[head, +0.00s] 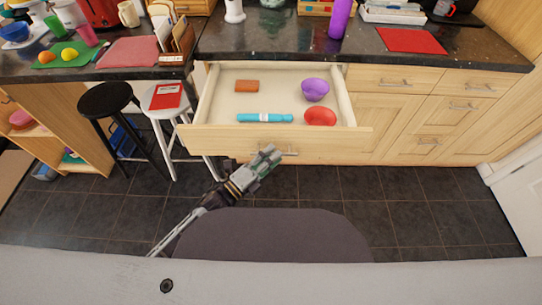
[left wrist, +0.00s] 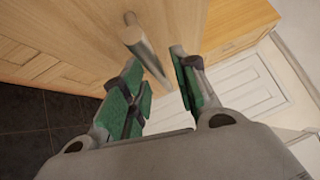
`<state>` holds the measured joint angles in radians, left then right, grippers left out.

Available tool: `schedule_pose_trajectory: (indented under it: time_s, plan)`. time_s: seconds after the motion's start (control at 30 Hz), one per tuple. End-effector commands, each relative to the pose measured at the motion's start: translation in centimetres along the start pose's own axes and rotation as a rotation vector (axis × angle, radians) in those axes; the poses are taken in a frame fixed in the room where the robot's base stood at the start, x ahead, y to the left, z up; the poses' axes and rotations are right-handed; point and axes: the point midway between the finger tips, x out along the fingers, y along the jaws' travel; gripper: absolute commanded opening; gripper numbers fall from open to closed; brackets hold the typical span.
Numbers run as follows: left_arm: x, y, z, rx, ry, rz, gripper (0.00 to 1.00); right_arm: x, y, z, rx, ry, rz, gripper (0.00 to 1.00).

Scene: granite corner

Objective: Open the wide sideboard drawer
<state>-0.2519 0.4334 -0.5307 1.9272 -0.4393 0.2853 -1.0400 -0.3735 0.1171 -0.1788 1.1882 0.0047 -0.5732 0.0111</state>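The wide sideboard drawer (head: 225,140) is pulled well out, and its inside shows from above. Its bar handle (head: 291,153) is on the middle of the wooden front. My left gripper (head: 270,154) is at the handle, at its left part. In the left wrist view the metal handle (left wrist: 146,48) runs into the gap between the green-padded fingers of the gripper (left wrist: 156,62). The fingers are apart, and a gap shows between the handle and the right finger. My right gripper is in neither view.
The drawer holds an orange-brown block (head: 247,86), a purple bowl (head: 315,89), a red bowl (head: 320,116) and a blue cylinder (head: 264,118). A white stool (head: 163,100) and a black stool (head: 107,99) stand left of the drawer. The dark tiled floor (head: 400,205) in front is clear.

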Motion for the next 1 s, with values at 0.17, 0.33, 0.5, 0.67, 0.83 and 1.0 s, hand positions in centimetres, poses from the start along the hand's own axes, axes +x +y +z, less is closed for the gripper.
schedule_pose_trajectory:
  time_s: [0.17,0.33,0.5,0.67,0.83,1.0]
  plan:
    - [0.0,-0.1,0.0,0.0,0.0,-0.002,0.32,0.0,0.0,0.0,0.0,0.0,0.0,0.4]
    - [0.0,-0.1,0.0,0.0,0.0,-0.002,0.32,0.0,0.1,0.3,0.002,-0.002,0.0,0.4]
    - [-0.5,-0.1,0.0,0.0,0.001,-0.002,0.32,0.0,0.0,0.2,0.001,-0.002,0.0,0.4]
    - [-1.4,-0.1,0.0,0.0,0.0,-0.001,0.32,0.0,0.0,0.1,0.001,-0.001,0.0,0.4]
    - [-2.8,0.0,-0.1,-0.001,0.0,-0.001,0.32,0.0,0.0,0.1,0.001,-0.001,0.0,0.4]
    - [-4.3,0.0,0.0,-0.001,0.0,0.0,0.32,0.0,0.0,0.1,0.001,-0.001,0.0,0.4]
